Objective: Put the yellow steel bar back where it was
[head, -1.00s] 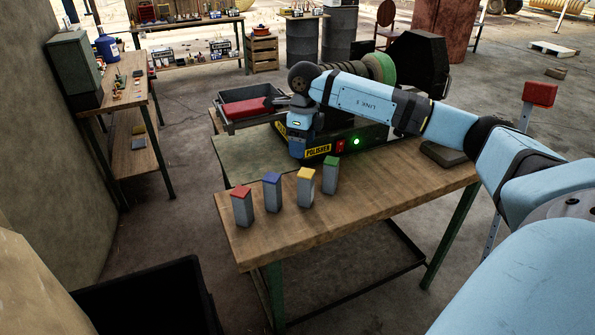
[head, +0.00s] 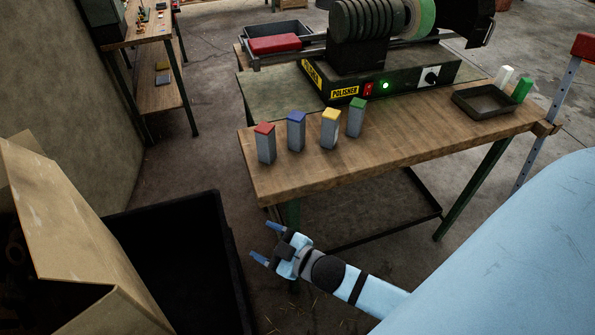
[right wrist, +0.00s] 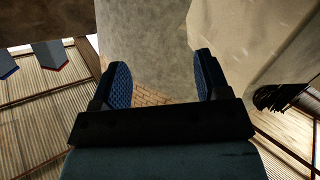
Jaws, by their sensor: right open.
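The yellow-topped steel bar (head: 330,129) stands upright on the wooden bench (head: 400,145) in the head view. It is third from the left in a row, between the blue-topped bar (head: 296,131) and the green-topped bar (head: 356,118). The red-topped bar (head: 265,144) stands at the left end. My right gripper (head: 265,241) is open and empty, below and in front of the bench's left end, apart from all the bars. Its two spread fingers (right wrist: 163,82) show in the right wrist view with nothing between them. My left gripper is not in view.
The polisher (head: 380,85) stands at the back of the bench, its green light on. A dark shallow tray (head: 484,102) lies at the bench's right end, near a white bottle (head: 505,76) and a green one (head: 522,90). A black bin (head: 180,250) and cardboard (head: 75,230) are at lower left.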

